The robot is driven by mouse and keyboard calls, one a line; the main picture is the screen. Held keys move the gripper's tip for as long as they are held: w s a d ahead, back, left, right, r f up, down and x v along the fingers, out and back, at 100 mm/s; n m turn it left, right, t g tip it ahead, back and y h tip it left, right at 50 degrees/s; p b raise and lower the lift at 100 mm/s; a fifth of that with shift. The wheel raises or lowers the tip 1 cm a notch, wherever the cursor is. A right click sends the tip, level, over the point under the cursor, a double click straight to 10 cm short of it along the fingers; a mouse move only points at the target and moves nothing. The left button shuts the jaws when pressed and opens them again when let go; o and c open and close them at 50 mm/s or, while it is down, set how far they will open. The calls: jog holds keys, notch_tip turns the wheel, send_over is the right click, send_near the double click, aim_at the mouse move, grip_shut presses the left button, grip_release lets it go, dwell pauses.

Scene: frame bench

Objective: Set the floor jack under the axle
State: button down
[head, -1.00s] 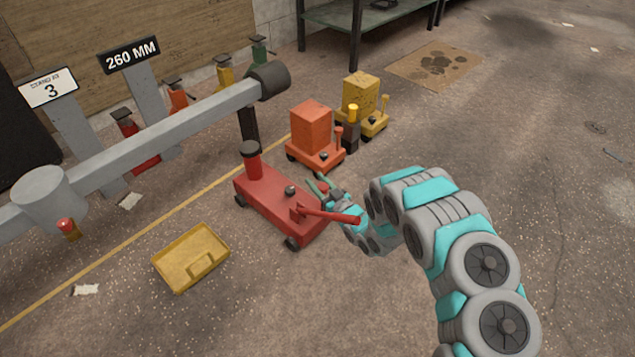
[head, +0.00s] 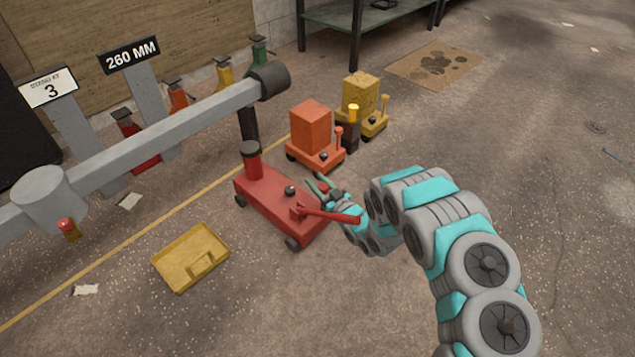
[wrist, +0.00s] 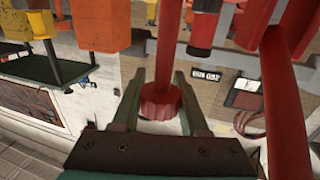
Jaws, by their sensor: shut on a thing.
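The red floor jack (head: 275,207) stands on the floor in the middle of the head view, with a black-topped red column (head: 252,164) at its far left end. The grey axle (head: 160,135) runs above and behind it; the column top appears in front of the axle, not clearly under it. My gripper (head: 322,186) is at the jack's near right end, beside its red bar (head: 330,214). In the wrist view my gripper (wrist: 160,92) has its fingers either side of a ribbed red knob (wrist: 159,103) on a red rod, shut on it.
An orange jack (head: 312,130) and a yellow jack (head: 360,97), each with a block, stand behind. A yellow tray (head: 167,273) lies front left. Signs read "STAND AT 3" (head: 48,88) and "260 MM" (head: 131,55). The floor at right is open.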

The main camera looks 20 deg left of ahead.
dwell(0.3)
jog(key=s+a+b+x, duration=0.1)
jog(key=s+x, duration=0.1)
jog(key=x, duration=0.9)
jog(key=s+a+b+x, duration=0.1)
jog(key=s+x, duration=0.1)
jog(key=x, duration=0.9)
jog(key=shift+a, duration=0.35)
jog(key=shift+c, duration=2.1)
grip_release()
jog(key=shift+a+f, duration=0.1)
jog(key=p+v, duration=0.1)
jog(key=v, duration=0.7)
